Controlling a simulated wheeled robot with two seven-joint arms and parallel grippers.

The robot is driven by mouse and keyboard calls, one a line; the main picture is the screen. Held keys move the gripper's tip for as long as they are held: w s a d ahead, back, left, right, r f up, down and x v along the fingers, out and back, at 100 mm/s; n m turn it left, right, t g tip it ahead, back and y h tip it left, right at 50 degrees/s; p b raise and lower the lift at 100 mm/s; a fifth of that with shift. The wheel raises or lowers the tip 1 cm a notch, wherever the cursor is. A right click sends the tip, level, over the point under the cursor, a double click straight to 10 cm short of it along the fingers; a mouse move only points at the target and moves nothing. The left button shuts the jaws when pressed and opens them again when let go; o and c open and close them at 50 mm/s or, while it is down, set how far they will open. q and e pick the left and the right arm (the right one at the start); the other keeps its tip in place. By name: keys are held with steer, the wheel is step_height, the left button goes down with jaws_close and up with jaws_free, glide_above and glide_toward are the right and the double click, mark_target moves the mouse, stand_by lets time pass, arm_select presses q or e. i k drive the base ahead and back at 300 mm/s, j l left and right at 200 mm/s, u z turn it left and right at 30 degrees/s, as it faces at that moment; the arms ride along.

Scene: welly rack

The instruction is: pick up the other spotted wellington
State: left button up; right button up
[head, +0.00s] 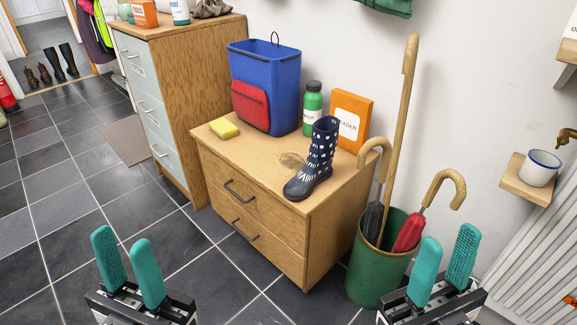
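One spotted wellington (319,160), dark navy with white dots, stands upright on the low wooden chest (257,216), near its right front corner. No second spotted wellington shows clearly in the head view. My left gripper (127,270) is open and empty over the tiled floor at the lower left, well in front of the chest. My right gripper (444,270) is open and empty at the lower right, in front of and to the right of the umbrella stand.
A green umbrella stand (371,278) with umbrellas and a tall stick is right of the chest. A blue backpack (276,80), green bottle (312,107), orange box (351,116) and yellow sponge (224,130) share the chest top. Dark boots (68,61) stand far left.

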mark_target(319, 168)
steer(key=i+j+z, duration=0.15)
steer(key=j+z, duration=0.25)
steer(key=j, duration=0.45)
steer(key=j+z, duration=0.35)
steer(key=j, duration=0.45)
steer(key=i+z, duration=0.1)
steer(key=z, duration=0.3)
steer(key=i+l+z, duration=0.1)
steer(key=z, duration=0.3)
steer(key=i+z, duration=0.1)
steer(key=z, duration=0.3)
steer(key=i, duration=0.25)
